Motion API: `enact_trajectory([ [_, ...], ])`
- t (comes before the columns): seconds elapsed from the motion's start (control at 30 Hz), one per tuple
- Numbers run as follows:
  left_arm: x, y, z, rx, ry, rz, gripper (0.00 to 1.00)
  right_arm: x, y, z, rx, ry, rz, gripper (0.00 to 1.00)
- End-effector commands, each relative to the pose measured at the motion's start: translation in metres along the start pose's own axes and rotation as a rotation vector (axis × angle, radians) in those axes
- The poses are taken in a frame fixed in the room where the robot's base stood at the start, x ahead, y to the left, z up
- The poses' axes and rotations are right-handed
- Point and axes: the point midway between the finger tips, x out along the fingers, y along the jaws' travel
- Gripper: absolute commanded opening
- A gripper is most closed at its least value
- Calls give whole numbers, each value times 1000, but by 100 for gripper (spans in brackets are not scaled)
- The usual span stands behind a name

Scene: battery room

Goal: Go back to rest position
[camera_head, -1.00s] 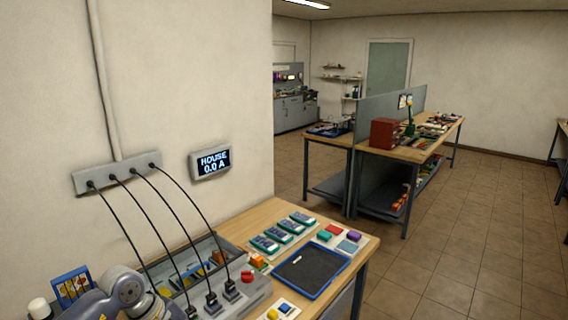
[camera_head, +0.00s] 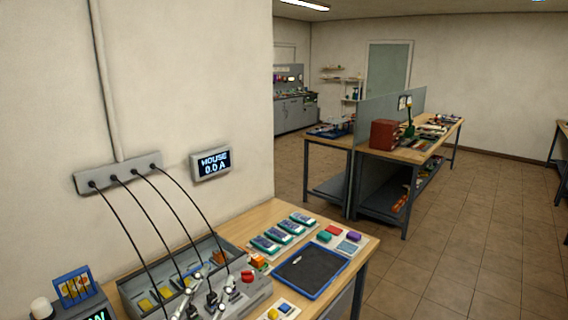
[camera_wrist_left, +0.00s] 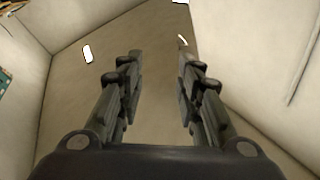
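My right gripper is in neither view.
The bench holds a blue-rimmed tray (camera_head: 311,272), green-and-white modules (camera_head: 283,236), coloured blocks (camera_head: 338,238) and a blue card rack (camera_head: 73,286). Black cables hang from a wall strip (camera_head: 118,173). The floor (camera_head: 450,255) at right is clear.

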Motion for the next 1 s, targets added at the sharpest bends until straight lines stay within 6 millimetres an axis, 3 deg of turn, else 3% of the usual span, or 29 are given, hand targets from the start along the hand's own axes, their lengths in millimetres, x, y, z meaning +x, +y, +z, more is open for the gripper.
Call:
enact_trajectory([
  [0.1,-32,-17,51,-80,-242,-115,33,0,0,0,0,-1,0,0],
  [0.2,-71,-20,95,-137,-470,-166,33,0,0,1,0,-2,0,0],
  [0.4,-174,8,162,-232,-932,-134,33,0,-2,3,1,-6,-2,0],
  [0.6,-265,48,180,-299,-1260,4,33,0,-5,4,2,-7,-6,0],
  [0.83,-346,88,169,-357,-1515,202,33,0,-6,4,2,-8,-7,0],
  [1.0,-349,109,222,-352,-1532,209,33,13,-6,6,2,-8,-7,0],
])
